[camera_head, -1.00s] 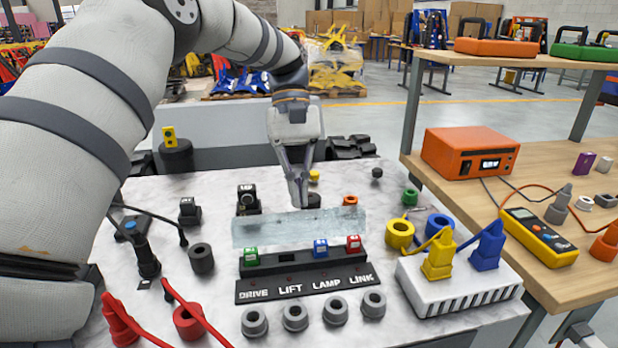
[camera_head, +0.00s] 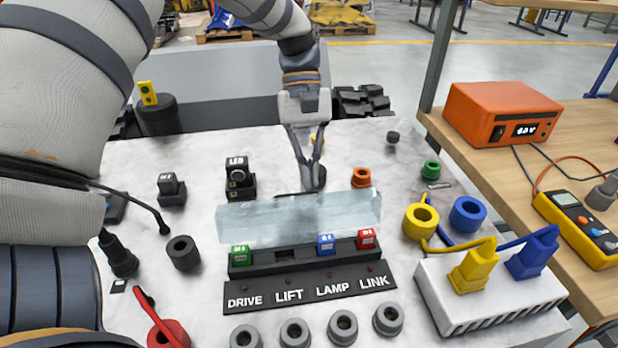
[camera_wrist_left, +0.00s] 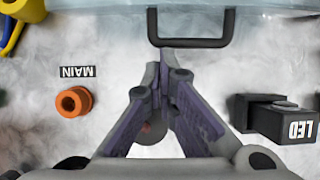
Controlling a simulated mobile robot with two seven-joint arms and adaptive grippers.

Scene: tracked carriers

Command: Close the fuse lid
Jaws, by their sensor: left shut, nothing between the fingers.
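The fuse lid (camera_head: 298,217) is a clear, pale panel standing raised along the back of the black fuse box (camera_head: 310,258). Green (camera_head: 240,256), blue (camera_head: 326,244) and red (camera_head: 366,238) fuses sit in the box, with one empty slot between green and blue. In the left wrist view the lid (camera_wrist_left: 90,5) runs along the top edge, with its black handle (camera_wrist_left: 190,42) sticking out. My left gripper (camera_head: 314,188) is shut and empty, just behind the lid's upper edge; its fingertips (camera_wrist_left: 168,62) are close to the handle. Contact cannot be told. My right gripper is not in view.
Grey sockets (camera_head: 343,328) line the front, below the DRIVE, LIFT, LAMP and LINK labels. An LED block (camera_head: 240,178) stands left of the gripper and an orange socket (camera_head: 361,178) right of it. A white terminal block (camera_head: 495,295) with yellow and blue plugs is at right.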

